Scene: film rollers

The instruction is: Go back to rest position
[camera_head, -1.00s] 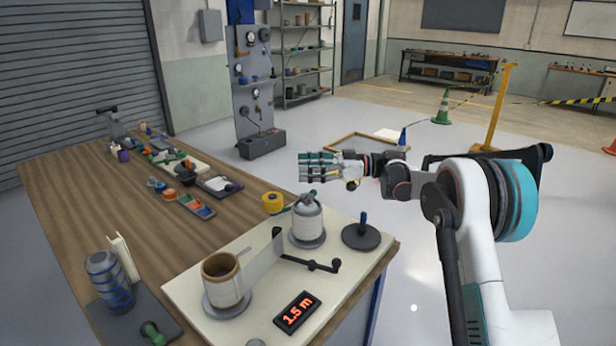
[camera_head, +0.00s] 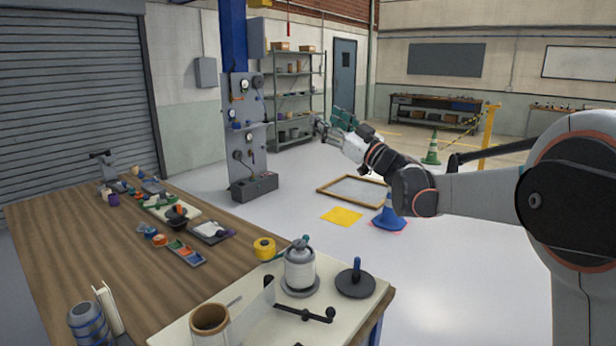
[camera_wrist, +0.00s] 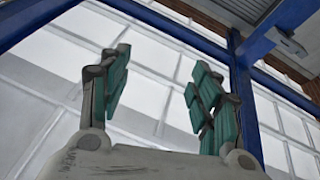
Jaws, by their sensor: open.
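My gripper (camera_head: 332,124) is raised in the air, to the right of the table and above the floor, away from everything on the bench. In the wrist view my gripper (camera_wrist: 155,85) has its two green-padded fingers spread apart with nothing between them. The wrist camera faces upward to a light wall or ceiling with blue beams (camera_wrist: 240,90). On the pale board (camera_head: 345,305) at the table's near end stand two rollers: a brown tube (camera_head: 209,319) and a grey-white roller (camera_head: 299,268) with a translucent film strip between them.
The wooden table (camera_head: 100,250) holds tools, trays and a yellow roll (camera_head: 264,249). A black disc with a blue knob (camera_head: 356,282) sits on the board. Floor at right is open.

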